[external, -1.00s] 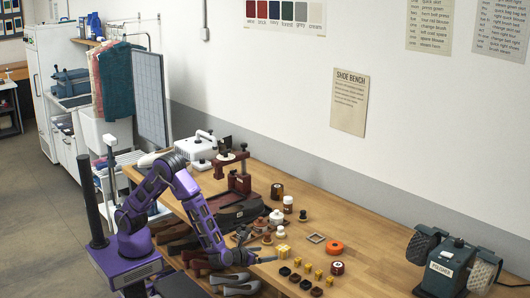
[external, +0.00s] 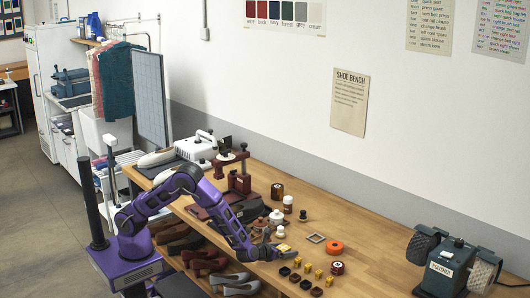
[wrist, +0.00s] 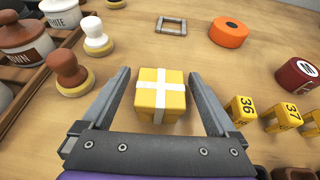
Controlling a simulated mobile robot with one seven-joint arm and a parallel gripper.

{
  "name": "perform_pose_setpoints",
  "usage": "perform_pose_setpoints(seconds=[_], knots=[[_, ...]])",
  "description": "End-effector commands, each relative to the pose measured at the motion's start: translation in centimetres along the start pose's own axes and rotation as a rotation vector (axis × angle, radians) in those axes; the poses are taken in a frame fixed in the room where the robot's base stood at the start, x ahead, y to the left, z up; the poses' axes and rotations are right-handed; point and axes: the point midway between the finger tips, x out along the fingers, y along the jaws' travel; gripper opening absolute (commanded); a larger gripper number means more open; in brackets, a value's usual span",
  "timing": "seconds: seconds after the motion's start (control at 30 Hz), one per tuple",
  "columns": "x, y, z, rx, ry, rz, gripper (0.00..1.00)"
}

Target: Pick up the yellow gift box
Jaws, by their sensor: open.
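The yellow gift box (wrist: 160,97) has a white ribbon cross on top and stands on the wooden bench. In the wrist view it sits between the two fingers of my gripper (wrist: 160,90), with a gap on each side. My gripper is open and holds nothing. In the external view my gripper (external: 280,252) is low over the bench and partly covers the yellow gift box (external: 283,247).
Small yellow number blocks (wrist: 240,109) stand close to the right finger. A brown-knobbed brush (wrist: 72,74) is near the left finger. A grey square frame (wrist: 171,25), an orange roll (wrist: 229,33) and a dark red tin (wrist: 298,76) lie farther off.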

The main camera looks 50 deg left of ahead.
Motion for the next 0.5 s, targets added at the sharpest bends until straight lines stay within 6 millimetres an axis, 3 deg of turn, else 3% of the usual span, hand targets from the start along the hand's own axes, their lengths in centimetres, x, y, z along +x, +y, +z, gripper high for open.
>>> perform_pose_setpoints(seconds=[0.2,0.5], knots=[[0.17,-0.04,0.07,-0.001,-0.001,-0.001,0.94],[0.14,-0.04,0.05,-0.001,-0.001,-0.001,0.40]])
